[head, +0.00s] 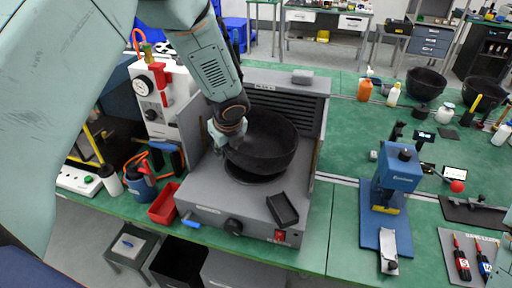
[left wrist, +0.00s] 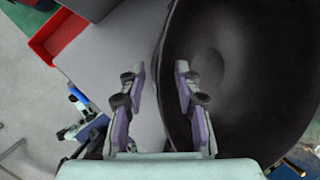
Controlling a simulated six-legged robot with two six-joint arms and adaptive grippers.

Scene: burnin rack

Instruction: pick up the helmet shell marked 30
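A dark bowl-shaped helmet shell (head: 268,145) sits, open side up, over a round black base on the grey bench unit. No mark 30 is readable on it. My left gripper (head: 227,137) is at the shell's left rim, pointing down. In the left wrist view the shell (left wrist: 245,75) fills the right side. There my left gripper (left wrist: 158,78) is open, with one finger outside the rim and the other over the inside. I see no finger closed on the wall. My right gripper is not in view.
Two more dark shells stand at the right, one nearer (head: 425,83) and one farther right (head: 484,92). A small black tray (head: 283,209) lies on the unit's front. A red bin (head: 164,204) is at its left. A blue press (head: 397,180) stands to the right on green bench.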

